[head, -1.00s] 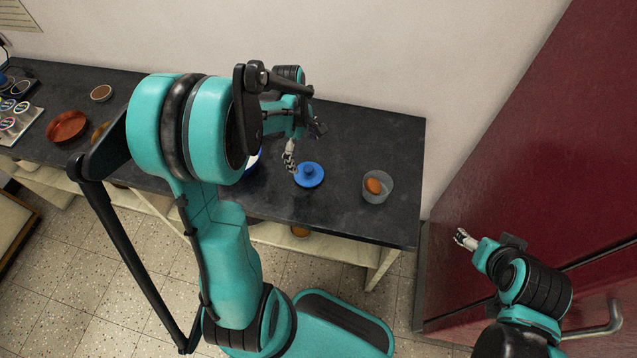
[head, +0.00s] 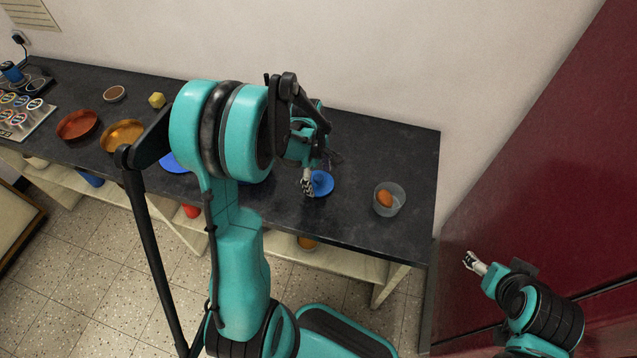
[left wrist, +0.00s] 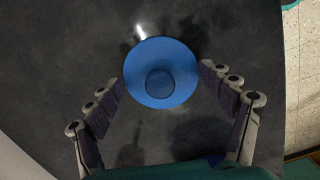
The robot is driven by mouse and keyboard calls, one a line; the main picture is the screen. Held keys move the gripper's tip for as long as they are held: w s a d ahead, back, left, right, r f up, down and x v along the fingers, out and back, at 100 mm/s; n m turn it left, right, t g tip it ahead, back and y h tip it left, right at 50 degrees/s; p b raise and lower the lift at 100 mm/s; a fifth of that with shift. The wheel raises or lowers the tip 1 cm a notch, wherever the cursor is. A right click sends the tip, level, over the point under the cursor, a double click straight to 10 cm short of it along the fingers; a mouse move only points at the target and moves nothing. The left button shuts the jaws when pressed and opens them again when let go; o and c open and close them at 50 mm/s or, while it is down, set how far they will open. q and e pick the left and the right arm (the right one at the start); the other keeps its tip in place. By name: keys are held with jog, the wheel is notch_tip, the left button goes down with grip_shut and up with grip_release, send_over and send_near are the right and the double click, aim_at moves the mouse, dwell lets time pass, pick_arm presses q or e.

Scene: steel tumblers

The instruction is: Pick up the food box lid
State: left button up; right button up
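The food box lid (head: 323,184) is a round blue disc with a raised knob in its middle. It lies on the dark countertop (head: 400,150), partly covered by my left gripper in the head view. In the left wrist view the lid (left wrist: 160,73) lies ahead of the fingers, near the middle. My left gripper (left wrist: 160,90) is open, one finger on each side of the lid, with visible gaps; it also shows over the lid's left part in the head view (head: 309,182). My right gripper (head: 474,263) hangs at the right, away from the counter; its opening is too small to judge.
A clear cup (head: 390,199) with an orange-brown object inside stands right of the lid. A blue object (head: 174,163) is partly hidden behind my arm. A red door (head: 540,170) borders the right.

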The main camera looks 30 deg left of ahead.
pick_arm(q)
jog(key=c, duration=0.3)
jog(key=shift+c, duration=0.2)
